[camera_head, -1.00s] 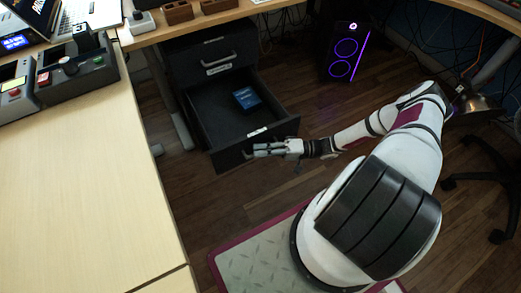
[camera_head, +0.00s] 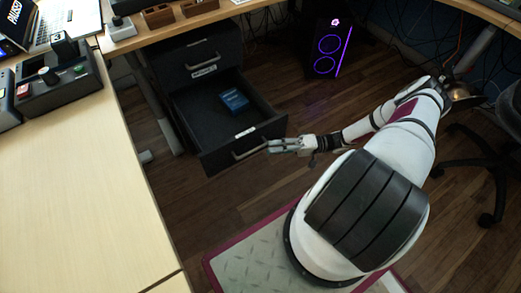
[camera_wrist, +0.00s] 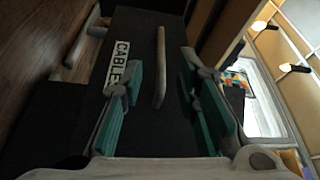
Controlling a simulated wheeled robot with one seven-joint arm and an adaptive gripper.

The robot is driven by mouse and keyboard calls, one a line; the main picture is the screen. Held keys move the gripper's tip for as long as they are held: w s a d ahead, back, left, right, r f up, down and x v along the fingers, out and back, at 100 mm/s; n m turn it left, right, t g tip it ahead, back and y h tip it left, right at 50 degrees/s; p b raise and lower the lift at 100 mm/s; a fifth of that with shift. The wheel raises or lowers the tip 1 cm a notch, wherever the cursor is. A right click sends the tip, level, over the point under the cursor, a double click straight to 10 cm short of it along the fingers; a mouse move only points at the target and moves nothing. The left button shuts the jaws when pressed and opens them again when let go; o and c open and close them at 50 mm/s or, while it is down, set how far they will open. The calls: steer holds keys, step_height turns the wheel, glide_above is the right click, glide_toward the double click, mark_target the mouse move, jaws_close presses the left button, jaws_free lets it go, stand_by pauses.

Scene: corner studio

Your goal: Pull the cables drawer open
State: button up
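The cables drawer (camera_head: 212,160) is the lower drawer of a black cabinet under the desk, and it stands pulled well out. A blue box (camera_head: 233,100) lies inside it. Its front, with a white CABLES label (camera_wrist: 117,62), fills the middle of the wrist view. The drawer's bar handle (camera_wrist: 160,68) shows there between and beyond my fingers. My gripper (camera_head: 270,147) is just right of the handle in the head view. In the wrist view its teal-padded fingers (camera_wrist: 165,95) are apart, with nothing held between them.
The upper drawer (camera_head: 205,62) is shut. A desk (camera_head: 70,190) runs along the left, with its top near the cabinet. A computer tower (camera_head: 328,45) with purple rings stands behind at the right. An office chair (camera_head: 490,170) is at the far right. The floor right of the drawer is clear.

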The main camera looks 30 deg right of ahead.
steer(key=v, duration=0.3)
steer(key=shift+s+d, duration=0.1)
steer(key=shift+d, duration=0.1)
stand_by(0.4)
